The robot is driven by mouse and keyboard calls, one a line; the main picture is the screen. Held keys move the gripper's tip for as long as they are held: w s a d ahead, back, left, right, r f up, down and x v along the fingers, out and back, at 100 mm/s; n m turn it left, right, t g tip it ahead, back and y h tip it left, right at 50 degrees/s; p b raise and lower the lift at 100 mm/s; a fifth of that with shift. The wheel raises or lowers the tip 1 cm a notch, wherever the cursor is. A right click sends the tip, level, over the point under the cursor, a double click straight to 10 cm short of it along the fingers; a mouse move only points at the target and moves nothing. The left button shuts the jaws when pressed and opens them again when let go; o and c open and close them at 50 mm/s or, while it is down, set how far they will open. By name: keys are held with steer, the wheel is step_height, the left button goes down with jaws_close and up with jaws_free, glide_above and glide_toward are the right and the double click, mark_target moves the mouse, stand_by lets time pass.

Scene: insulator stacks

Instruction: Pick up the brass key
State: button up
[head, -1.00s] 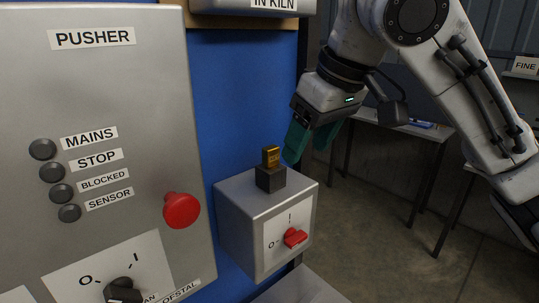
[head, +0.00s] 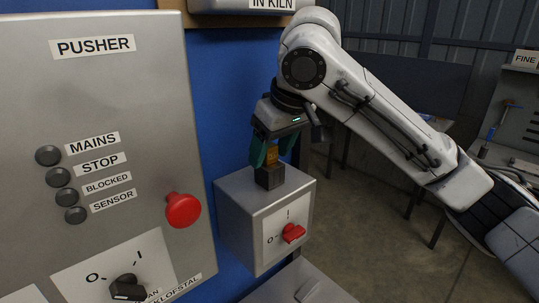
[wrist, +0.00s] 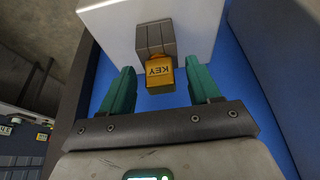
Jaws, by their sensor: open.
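The brass key (head: 271,155) stands upright in a dark block (head: 270,178) on top of a grey switch box. In the wrist view the key (wrist: 159,73) shows its "KEY" lettering and lies between the two green fingers, with a gap on each side. My gripper (head: 272,158) is above the box, pointing down, its fingers either side of the key. It is open; the gripper (wrist: 160,88) also shows empty in the wrist view, with neither finger touching the key.
The grey switch box (head: 243,214) carries a red rotary switch (head: 293,233) on its front. The pusher panel (head: 120,120) with a red mushroom button (head: 183,210) stands to the left. A blue board (head: 232,100) is behind. A workbench (head: 510,160) is at far right.

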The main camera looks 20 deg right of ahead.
steer(key=c, duration=1.1)
steer(key=shift+r, duration=0.1)
steer(key=shift+r+b, duration=0.3)
steer(key=shift+r, duration=0.25)
steer(key=s+r+p, duration=0.3)
steer(key=s+r, duration=1.1)
steer(key=r, duration=0.3)
steer(key=shift+d+r, duration=0.4)
steer(key=shift+d, duration=0.05)
stand_by(0.4)
